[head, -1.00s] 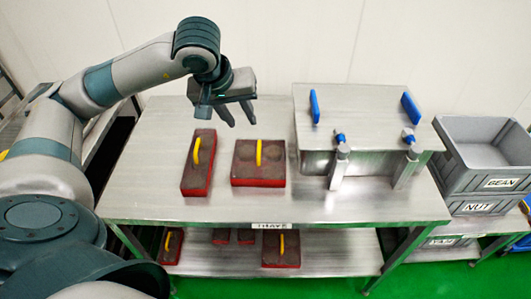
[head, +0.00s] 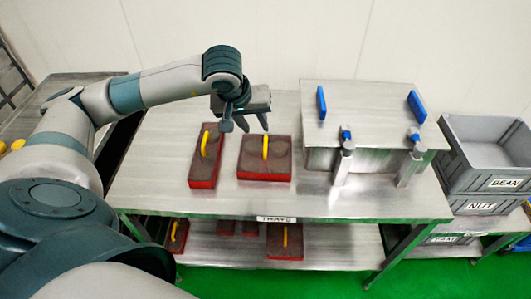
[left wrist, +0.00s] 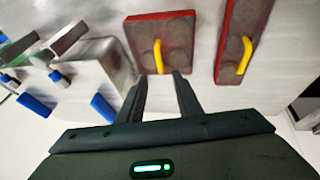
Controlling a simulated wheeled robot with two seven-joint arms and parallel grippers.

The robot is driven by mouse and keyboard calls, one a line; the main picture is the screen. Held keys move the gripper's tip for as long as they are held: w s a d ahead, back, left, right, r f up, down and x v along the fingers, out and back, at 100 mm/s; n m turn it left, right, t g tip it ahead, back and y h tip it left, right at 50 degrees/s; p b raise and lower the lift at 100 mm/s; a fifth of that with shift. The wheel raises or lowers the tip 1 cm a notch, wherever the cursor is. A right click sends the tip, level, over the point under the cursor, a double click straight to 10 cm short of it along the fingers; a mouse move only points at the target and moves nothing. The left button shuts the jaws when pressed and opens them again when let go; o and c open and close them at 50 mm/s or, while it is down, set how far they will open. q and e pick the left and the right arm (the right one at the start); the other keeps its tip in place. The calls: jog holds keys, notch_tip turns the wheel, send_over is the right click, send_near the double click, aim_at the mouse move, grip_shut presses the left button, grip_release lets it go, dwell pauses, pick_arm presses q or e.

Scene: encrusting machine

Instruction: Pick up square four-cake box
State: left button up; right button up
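The square box (head: 278,168) is red-sided with a dark top, round marks and a yellow handle, and lies on the steel table's top. It also shows in the left wrist view (left wrist: 176,40). A narrow long box (head: 204,165) of the same make lies to its left. My left gripper (head: 255,125) is above the back edge of the square box, apart from it, fingers pointing down. In the left wrist view its two fingers (left wrist: 162,82) are apart with nothing between them, just short of the yellow handle. My right gripper is not in view.
A steel machine cover (head: 365,110) with blue handles and clamps stands right of the boxes. The steel table (head: 330,208) has a clear front strip. More red boxes (head: 285,242) lie on the lower shelf. Grey crates (head: 482,150) stand at the right.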

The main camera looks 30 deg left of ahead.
pick_arm(q)
jog(key=p, duration=0.1)
send_near(265, 144)
jog(key=w+f, duration=0.1)
jog(key=shift+w+a+f, duration=0.3)
jog(key=shift+w+f, duration=0.05)
jog(key=shift+f, duration=0.25)
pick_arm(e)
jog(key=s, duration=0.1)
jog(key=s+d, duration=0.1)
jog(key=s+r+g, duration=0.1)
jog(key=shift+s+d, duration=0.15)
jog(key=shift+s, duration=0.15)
pick_arm(q)
jog(key=shift+w+f+p, duration=0.15)
jog(key=shift+f+p, duration=0.4)
jog(key=shift+p, duration=0.2)
jog(key=p+x, duration=0.1)
jog(key=x, duration=0.2)
jog(key=shift+d+p, duration=0.2)
jog(key=shift+p, duration=0.1)
jog(key=shift+w+f, duration=0.15)
jog(key=shift+f, duration=0.4)
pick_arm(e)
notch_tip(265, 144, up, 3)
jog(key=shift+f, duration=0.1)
